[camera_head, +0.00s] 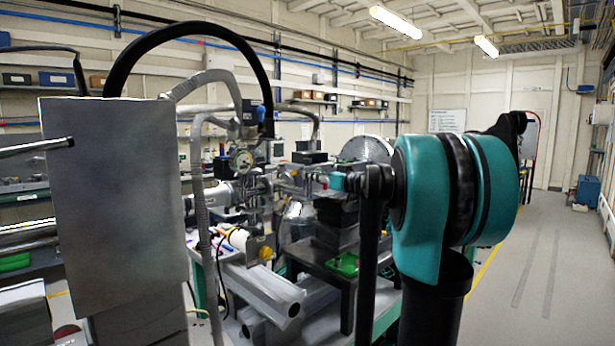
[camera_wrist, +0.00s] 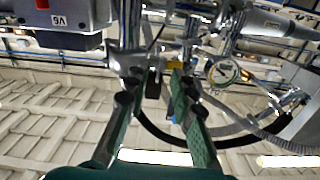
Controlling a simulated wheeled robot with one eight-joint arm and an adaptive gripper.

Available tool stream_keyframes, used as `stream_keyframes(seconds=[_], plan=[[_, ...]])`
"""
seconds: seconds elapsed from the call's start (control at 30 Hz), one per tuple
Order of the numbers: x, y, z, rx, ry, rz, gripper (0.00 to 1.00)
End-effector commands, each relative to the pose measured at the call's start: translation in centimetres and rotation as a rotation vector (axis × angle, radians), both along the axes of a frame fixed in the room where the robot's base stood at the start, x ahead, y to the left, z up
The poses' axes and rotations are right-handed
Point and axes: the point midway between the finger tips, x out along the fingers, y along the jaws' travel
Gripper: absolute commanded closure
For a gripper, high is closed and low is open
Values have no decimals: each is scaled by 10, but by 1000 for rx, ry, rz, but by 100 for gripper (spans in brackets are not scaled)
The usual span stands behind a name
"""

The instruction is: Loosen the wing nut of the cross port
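My gripper (camera_wrist: 158,88) shows its two green fingers with dark joints, spread apart, in the wrist view. A metal pipe cross (camera_wrist: 127,60) is just beyond the left finger; I cannot tell whether they touch. A small dark part (camera_wrist: 153,84) appears between the fingertips, but I cannot make out a wing nut shape. In the head view my gripper (camera_head: 328,181) is small and partly hidden by my arm, pointing left toward the metal pipework (camera_head: 262,187). The wing nut is too small to tell there.
A round gauge (camera_head: 243,161) stands on the pipework; it also shows in the wrist view (camera_wrist: 223,72). A grey box labelled V6 (camera_wrist: 62,18) is at upper left there. A large grey panel (camera_head: 115,200) stands at left. Open floor (camera_head: 545,260) lies at right.

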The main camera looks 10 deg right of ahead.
Motion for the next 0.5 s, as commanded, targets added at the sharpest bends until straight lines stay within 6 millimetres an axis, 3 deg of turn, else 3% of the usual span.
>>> stream_keyframes(seconds=[0.2,0.5], plan=[[-25,-19,0,0,0,-1,76],[-37,-26,0,0,0,1,76]])
